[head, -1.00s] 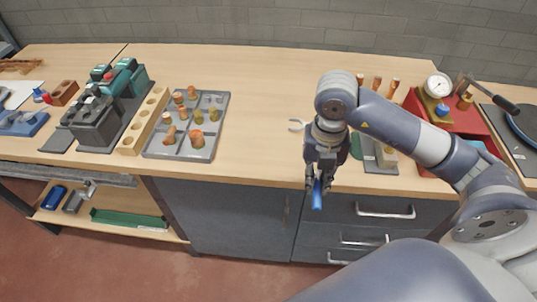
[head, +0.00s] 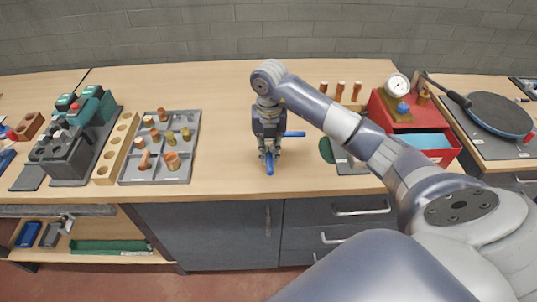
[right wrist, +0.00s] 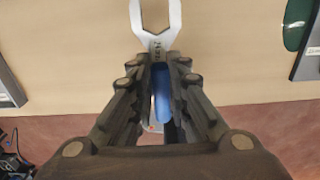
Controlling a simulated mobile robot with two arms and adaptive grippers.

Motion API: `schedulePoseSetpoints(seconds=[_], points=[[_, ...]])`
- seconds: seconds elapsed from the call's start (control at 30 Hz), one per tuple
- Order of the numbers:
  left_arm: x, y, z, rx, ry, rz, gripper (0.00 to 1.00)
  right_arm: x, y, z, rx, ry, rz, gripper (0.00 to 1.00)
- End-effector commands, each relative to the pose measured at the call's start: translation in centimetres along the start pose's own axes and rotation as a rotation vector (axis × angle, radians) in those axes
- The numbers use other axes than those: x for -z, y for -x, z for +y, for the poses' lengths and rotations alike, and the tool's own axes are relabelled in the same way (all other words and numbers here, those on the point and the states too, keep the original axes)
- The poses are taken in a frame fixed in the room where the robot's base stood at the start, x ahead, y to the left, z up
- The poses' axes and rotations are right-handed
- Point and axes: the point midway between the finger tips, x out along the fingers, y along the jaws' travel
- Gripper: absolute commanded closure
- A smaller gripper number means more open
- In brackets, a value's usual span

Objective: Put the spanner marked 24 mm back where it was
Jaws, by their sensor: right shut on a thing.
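My right gripper (head: 269,155) is shut on a blue-handled spanner (head: 269,165) over the front of the bench. In the right wrist view, the fingers (right wrist: 160,85) close around its blue handle (right wrist: 162,95). Its silver open jaw (right wrist: 155,20) points away from me, with a small sideways marking that seems to read 24 mm. Another blue handle (head: 296,134) shows just behind and right of the gripper, apparently a second spanner lying on the bench; its other end is hidden. My left gripper is out of view.
The wooden bench top (head: 225,100) is clear behind the gripper. A grey compartment tray (head: 195,150) with several pegs stands left. A green round thing (head: 326,150), a red box (head: 425,127) with a gauge and several upright wooden pegs (head: 340,90) stand right.

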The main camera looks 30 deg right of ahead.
Motion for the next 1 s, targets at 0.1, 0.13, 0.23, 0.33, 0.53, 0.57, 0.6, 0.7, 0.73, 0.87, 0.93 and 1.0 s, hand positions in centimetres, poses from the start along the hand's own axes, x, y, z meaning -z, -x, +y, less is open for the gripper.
schedulePoseSetpoints(seconds=[0.1,0.13,0.23,0.33,0.53,0.57,0.6,0.7,0.73,0.87,0.93,1.0], points=[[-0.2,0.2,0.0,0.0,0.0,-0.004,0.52,-0.5,-0.1,0.2,0.001,0.0,0.001,1.0],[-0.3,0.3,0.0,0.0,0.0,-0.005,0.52,-0.5,-0.2,0.2,0.001,0.0,0.001,1.0],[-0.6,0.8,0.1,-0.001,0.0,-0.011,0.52,-0.5,-1.0,0.2,0.001,0.001,0.003,1.0],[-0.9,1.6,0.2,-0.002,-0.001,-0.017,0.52,-0.4,-2.4,0.2,0.001,0.0,0.005,1.0],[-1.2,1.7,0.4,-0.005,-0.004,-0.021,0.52,-0.6,-3.6,0.2,0.0,0.001,-0.001,1.0],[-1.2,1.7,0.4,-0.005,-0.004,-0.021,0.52,-0.6,-3.6,0.2,0.0,0.001,-0.001,1.0],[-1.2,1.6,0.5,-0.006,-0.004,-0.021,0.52,-0.6,-3.6,0.2,0.0,0.001,-0.001,1.0],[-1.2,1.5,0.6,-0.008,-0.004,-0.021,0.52,-0.6,-3.7,0.1,0.001,0.001,-0.001,1.0],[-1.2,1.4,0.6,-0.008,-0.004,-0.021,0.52,-0.6,-3.9,0.1,0.001,0.001,-0.001,1.0],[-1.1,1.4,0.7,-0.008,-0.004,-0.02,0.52,-0.6,-3.9,0.2,0.001,0.001,-0.001,0.66],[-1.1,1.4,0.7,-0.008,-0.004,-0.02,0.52,-0.6,-3.9,0.1,0.001,0.001,0.0,0.64],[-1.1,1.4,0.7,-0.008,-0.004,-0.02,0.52,-0.6,-3.9,0.1,0.001,0.001,0.0,0.64]])
